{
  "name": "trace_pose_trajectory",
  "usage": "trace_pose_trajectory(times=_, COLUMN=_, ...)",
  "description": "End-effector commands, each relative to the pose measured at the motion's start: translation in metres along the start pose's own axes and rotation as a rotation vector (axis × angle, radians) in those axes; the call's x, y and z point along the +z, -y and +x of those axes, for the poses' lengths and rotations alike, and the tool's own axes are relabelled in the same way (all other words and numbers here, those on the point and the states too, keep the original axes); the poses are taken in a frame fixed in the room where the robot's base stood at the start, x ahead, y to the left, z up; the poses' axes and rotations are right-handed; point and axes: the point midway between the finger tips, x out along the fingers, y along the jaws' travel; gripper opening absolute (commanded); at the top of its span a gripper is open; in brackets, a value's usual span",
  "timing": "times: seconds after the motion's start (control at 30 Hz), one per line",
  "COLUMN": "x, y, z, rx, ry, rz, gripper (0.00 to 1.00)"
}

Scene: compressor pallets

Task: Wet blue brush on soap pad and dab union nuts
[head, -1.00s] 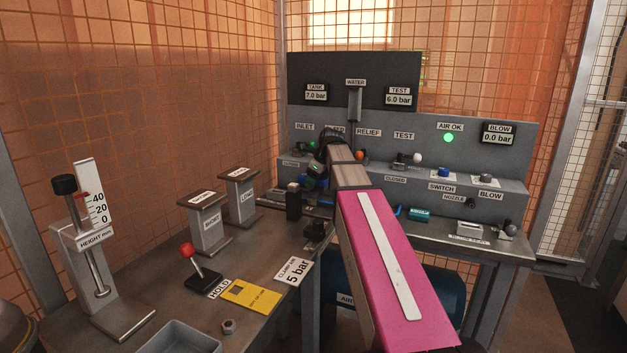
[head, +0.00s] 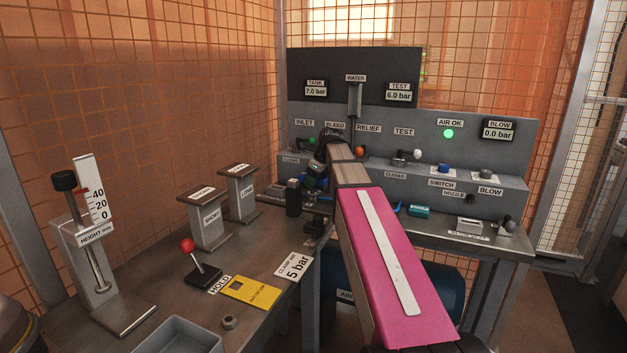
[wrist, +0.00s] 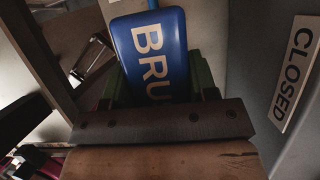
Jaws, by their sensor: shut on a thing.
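In the wrist view my gripper (wrist: 158,82) is shut on the blue brush (wrist: 152,42), between green-sided fingers. The brush has a broad blue face with white letters, of which "BRU" shows; its bristles are out of sight. In the head view my gripper (head: 317,182) is in front of the left part of the grey panel, partly hidden by my arm, and the brush cannot be made out there. A small teal block (head: 419,211) lies on the bench ledge to the right of my arm; I cannot tell whether it is the soap pad. No union nuts can be made out clearly.
The grey panel (head: 470,150) carries valves, buttons and gauges. A "CLOSED" label (wrist: 295,72) is close at the right in the wrist view. On the left table stand SHORT (head: 205,225) and LONG (head: 240,195) posts, a red-knobbed lever (head: 190,248) and a height gauge (head: 88,255).

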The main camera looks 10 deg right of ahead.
Motion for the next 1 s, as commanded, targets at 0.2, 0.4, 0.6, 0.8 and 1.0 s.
trace_pose_trajectory(times=0.2, x=0.0, y=0.0, z=0.0, rx=0.0, ry=0.0, rz=0.0, gripper=0.27)
trace_pose_trajectory(times=0.4, x=0.004, y=0.0, z=-0.008, rx=0.0, ry=0.0, rz=0.0, gripper=0.27)
trace_pose_trajectory(times=0.6, x=0.01, y=0.001, z=-0.024, rx=-0.001, ry=0.0, rz=-0.001, gripper=0.27)
trace_pose_trajectory(times=0.8, x=0.017, y=0.001, z=-0.04, rx=0.0, ry=0.0, rz=-0.001, gripper=0.27)
trace_pose_trajectory(times=1.0, x=0.023, y=0.001, z=-0.054, rx=0.0, ry=0.0, rz=0.0, gripper=0.27)
